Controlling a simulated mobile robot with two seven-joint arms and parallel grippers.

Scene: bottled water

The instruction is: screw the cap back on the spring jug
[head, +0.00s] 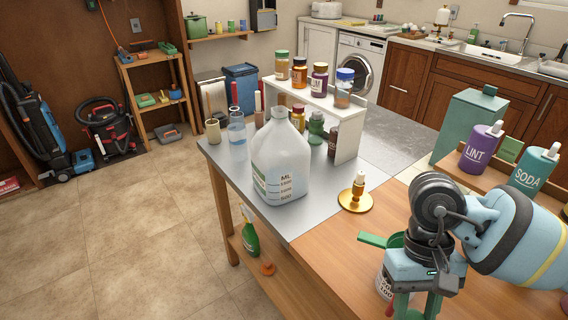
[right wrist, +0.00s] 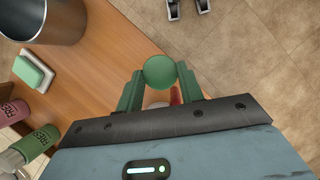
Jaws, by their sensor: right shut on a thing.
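The spring jug (head: 281,172) is a large translucent jug with a measuring label, upright on the grey metal part of the table. No cap shows on its neck. My right gripper (right wrist: 158,88) has green fingers, shut on a round green piece (right wrist: 159,71) that looks like a cap. In the head view my right gripper (head: 414,303) is at the lower right over the wooden table part, well apart from the jug. There its fingertips are cut off by the frame edge and the held piece is not clear. My left gripper is in neither view.
A white rack (head: 349,138) with several small bottles stands behind the jug. A brass candlestick (head: 356,194) stands right of the jug. A clear bottle (head: 237,136) stands at its left. LINT (head: 479,152) and SODA (head: 534,172) bottles stand at the right.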

